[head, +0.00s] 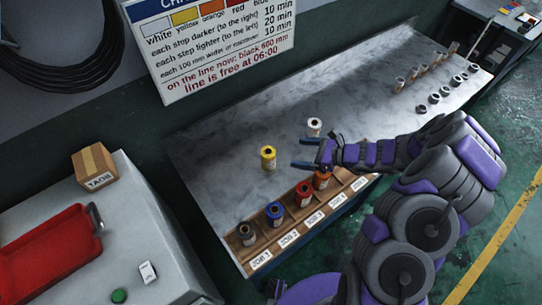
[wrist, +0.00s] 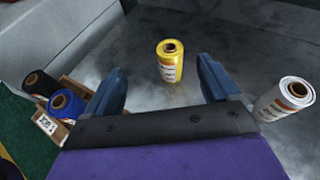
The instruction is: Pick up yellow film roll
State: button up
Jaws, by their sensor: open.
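The yellow film roll (head: 268,159) stands upright on the grey marbled tabletop (head: 225,165), left of my gripper (head: 298,153) in the head view. In the wrist view the yellow roll (wrist: 170,62) stands beyond the fingertips and between their lines, apart from both. My gripper (wrist: 160,80) is open and empty, with its two blue fingers spread. No part of the yellow roll's upper body is hidden.
A white roll (head: 314,127) stands just behind my gripper. A wooden rack (head: 290,238) at the front edge holds black, blue, red and orange rolls in labelled slots. Several small rolls (head: 420,80) stand at the far right. Tabletop around the yellow roll is clear.

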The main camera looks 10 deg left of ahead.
jog(key=f+m, duration=0.1)
jog(key=f, duration=0.1)
jog(key=b, duration=0.2)
send_near(268, 151)
jog(key=shift+t, duration=0.3)
jog(key=x, duration=0.6)
jog(key=shift+a+f, duration=0.1)
jog(key=shift+a, duration=0.35)
jog(key=b+x, duration=0.1)
jog(key=x, duration=0.3)
jog(key=shift+s+f, duration=0.1)
jog(key=shift+f, duration=0.1)
jog(key=shift+a+f, duration=0.1)
jog(key=shift+a, duration=0.45)
jog(key=shift+d, duration=0.15)
jog(key=c, duration=1.2)
